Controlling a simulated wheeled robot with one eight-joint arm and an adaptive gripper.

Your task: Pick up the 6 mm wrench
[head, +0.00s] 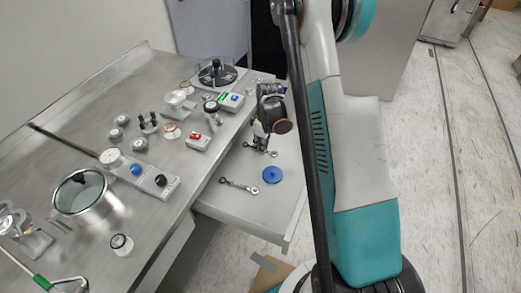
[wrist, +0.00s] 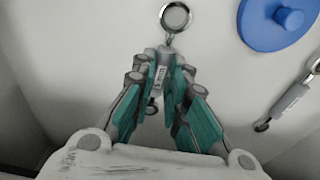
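A small grey wrench (wrist: 174,17) with a ring end lies under my gripper in the wrist view. Its ring sticks out beyond the fingertips, and its labelled shaft runs between the fingers. The label is too small to read. My gripper (wrist: 161,62) has its teal-padded fingers drawn together on both sides of the shaft, apparently shut on it. In the head view my gripper (head: 260,146) points down into the open drawer (head: 225,206), and the wrench end (head: 273,154) shows beside the fingertips. A second, larger-looking wrench (head: 239,186) lies nearer; it also shows at the wrist view's right (wrist: 292,99).
A blue round knobbed part (head: 272,175) lies in the drawer, right of the second wrench. The steel bench (head: 75,140) left of the drawer holds a glass-lidded pot (head: 85,194), a red-button box (head: 198,141) and several fittings. The drawer's front part is clear.

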